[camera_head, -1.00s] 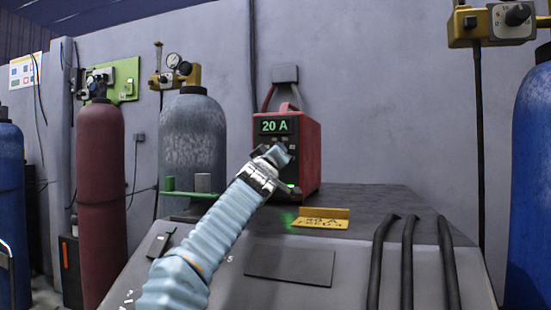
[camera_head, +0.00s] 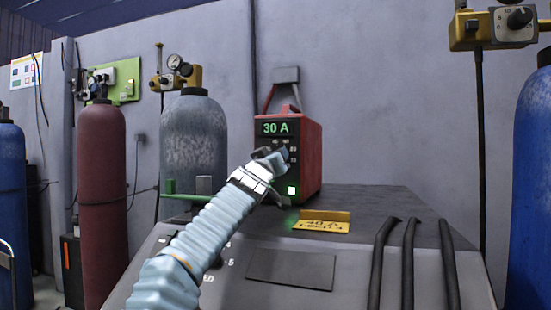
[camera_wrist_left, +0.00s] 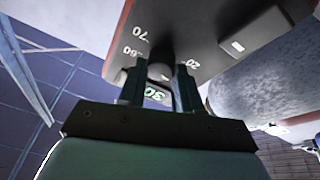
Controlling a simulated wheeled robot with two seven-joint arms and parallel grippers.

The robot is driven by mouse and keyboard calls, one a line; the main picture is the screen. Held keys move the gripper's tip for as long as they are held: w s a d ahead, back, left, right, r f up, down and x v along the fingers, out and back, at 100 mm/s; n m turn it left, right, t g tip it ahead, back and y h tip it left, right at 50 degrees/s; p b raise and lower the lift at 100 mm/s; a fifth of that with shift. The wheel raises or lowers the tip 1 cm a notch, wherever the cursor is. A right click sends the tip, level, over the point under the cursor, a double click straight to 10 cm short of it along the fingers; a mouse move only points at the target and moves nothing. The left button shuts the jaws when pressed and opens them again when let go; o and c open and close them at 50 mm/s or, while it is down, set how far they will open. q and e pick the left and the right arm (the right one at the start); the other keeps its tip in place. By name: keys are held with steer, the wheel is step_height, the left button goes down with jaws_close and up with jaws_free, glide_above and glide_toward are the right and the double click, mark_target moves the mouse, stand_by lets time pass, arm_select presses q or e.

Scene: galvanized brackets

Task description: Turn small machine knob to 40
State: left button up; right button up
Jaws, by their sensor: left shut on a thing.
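The small red machine (camera_head: 309,155) stands on the grey bench, and its green display (camera_head: 275,128) reads 30 A. My left gripper (camera_head: 280,157) reaches its dark front panel and is shut on the knob, which is mostly hidden behind the fingers in the head view. In the left wrist view the two fingers of my left gripper (camera_wrist_left: 160,88) stand on either side of the knob (camera_wrist_left: 159,72). My right gripper is not in view.
A yellow sign (camera_head: 322,222) with "40 A" on it stands on the bench (camera_head: 385,200) in front of the machine. Black cables (camera_head: 408,262) run down the bench front at right. Gas cylinders (camera_head: 103,190) stand at left and a blue one (camera_head: 532,190) at right.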

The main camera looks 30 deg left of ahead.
arm_select(q)
steer(key=o, duration=1)
steer(key=shift+o, duration=0.2)
steer(key=s+r+b+v, duration=0.1)
steer(key=r+b+v, duration=0.2)
steer(key=b+v, duration=0.7)
steer(key=v, duration=0.6)
steer(key=shift+s+d, duration=0.2)
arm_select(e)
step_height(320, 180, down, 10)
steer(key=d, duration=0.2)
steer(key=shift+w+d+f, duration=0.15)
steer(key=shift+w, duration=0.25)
arm_select(q)
steer(key=shift+r, duration=0.1)
